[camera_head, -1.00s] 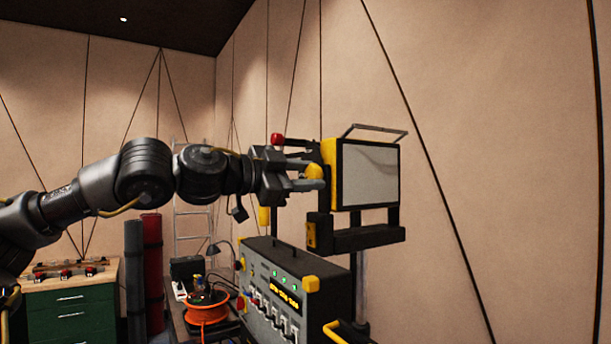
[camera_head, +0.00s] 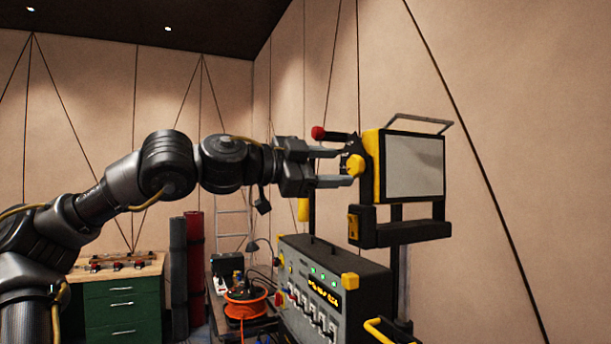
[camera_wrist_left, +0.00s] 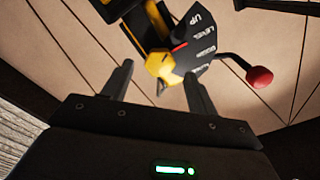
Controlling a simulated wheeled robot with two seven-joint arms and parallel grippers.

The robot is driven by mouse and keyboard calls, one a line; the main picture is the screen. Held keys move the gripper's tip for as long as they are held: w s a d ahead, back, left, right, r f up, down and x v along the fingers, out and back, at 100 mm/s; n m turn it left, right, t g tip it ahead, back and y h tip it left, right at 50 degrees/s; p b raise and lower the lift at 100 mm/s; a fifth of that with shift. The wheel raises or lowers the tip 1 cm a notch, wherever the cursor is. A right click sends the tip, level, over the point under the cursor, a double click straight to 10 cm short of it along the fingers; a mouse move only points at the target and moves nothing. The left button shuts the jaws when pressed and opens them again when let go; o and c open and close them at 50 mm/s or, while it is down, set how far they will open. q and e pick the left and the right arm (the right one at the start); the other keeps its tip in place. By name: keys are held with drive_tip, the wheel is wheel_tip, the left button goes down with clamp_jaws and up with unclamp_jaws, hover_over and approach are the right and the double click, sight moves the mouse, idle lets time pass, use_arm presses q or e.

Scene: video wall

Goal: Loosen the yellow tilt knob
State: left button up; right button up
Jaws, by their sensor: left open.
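The yellow tilt knob (camera_head: 355,165) sits on the left side of a yellow-framed lamp head with a pale panel (camera_head: 414,166). In the left wrist view the knob (camera_wrist_left: 159,64) shows beside a black dial plate (camera_wrist_left: 193,45) lettered "UP" and "LEVEL", with a red pointer. My left gripper (camera_head: 338,167) is open, its fingers pointing at the knob. In the left wrist view its fingertips (camera_wrist_left: 158,74) lie either side of and just short of the knob, with nothing held between them. My right gripper is out of view.
A red-ended lever (camera_head: 318,133) sticks out left of the lamp head, close above my left gripper; its red ball also shows in the wrist view (camera_wrist_left: 260,77). A control box (camera_head: 335,290) with switches stands below. A green cabinet (camera_head: 122,305) is at the left.

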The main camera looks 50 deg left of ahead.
use_arm(q)
drive_tip(key=b+v, duration=0.2)
drive_tip(key=v, duration=0.5)
idle(0.5)
